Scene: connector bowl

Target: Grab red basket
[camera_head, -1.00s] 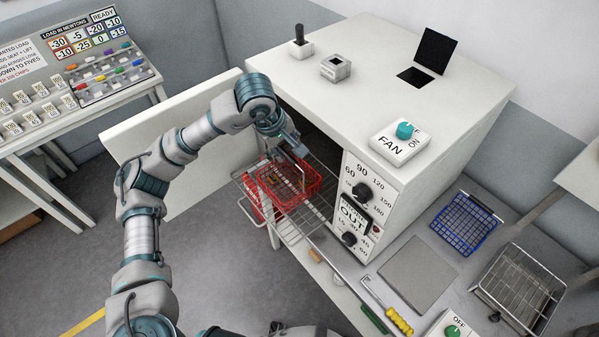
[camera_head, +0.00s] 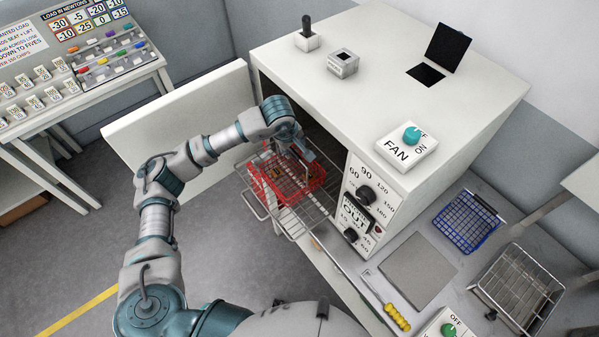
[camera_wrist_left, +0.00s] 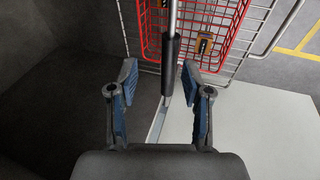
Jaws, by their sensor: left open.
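The red wire basket (camera_head: 290,184) stands on a wire rack that sticks out of the open oven in the head view. Small brown and dark pieces lie in it. My left gripper (camera_head: 304,153) is over the basket's oven side. In the wrist view my left gripper (camera_wrist_left: 160,82) is open, its two blue-padded fingers apart. A bar with a black grip (camera_wrist_left: 171,62) stands in front of the gap between the fingertips, in line with the red basket (camera_wrist_left: 195,30); nothing is clamped. Contact with a finger cannot be told. My right gripper is not in view.
The white oven (camera_head: 390,75) stands close on the right, with its open door (camera_head: 180,112) on the left. The wire rack (camera_head: 287,224) juts out under the basket. A blue basket (camera_head: 467,222) and a bare wire basket (camera_head: 517,288) are on the right-hand counter.

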